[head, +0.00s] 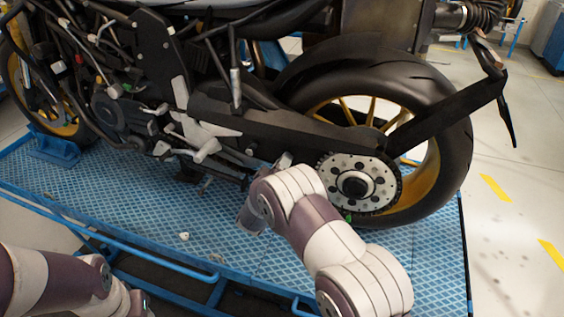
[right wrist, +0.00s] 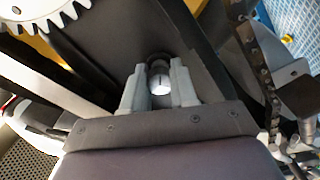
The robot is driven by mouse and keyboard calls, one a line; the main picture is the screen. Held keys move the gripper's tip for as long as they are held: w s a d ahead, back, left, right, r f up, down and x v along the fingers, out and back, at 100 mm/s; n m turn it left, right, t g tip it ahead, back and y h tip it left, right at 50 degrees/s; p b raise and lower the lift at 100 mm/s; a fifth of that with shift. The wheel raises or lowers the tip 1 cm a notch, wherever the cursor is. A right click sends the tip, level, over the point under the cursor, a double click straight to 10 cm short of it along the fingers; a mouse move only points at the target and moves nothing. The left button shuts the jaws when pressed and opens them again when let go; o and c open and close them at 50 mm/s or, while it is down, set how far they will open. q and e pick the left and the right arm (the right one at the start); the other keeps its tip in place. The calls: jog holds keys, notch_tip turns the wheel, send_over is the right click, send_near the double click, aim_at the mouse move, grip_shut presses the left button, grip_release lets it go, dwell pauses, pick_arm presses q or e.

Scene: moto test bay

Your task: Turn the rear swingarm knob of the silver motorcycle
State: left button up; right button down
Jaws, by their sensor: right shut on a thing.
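The motorcycle (head: 270,120) stands on a blue platform, with its dark swingarm running to the rear wheel. In the right wrist view, the swingarm knob (right wrist: 160,85) is a small round silver piece with a dark mark on its face and a dark collar behind it. My right gripper (right wrist: 159,87) is shut on the knob, one grey finger on each side. In the head view my right gripper (head: 284,162) is at the swingarm, ahead of the rear sprocket, and my own wrist hides the knob. My left arm shows at the lower left, but its gripper is out of view.
The toothed rear sprocket (head: 353,186) is just right of my right wrist; its teeth also show in the right wrist view (right wrist: 45,18). A black strut (head: 450,115) crosses the rear wheel (head: 458,165). The blue platform (head: 215,225) has free room in front of the motorcycle.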

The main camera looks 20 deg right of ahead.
jog(key=shift+r, duration=0.1)
dwell(0.5)
jog(key=c, duration=0.9)
grip_release()
jog(key=b+v, duration=0.2)
jog(key=v, duration=1.1)
jog(key=shift+w+b, duration=0.1)
jog(key=shift+b, duration=0.3)
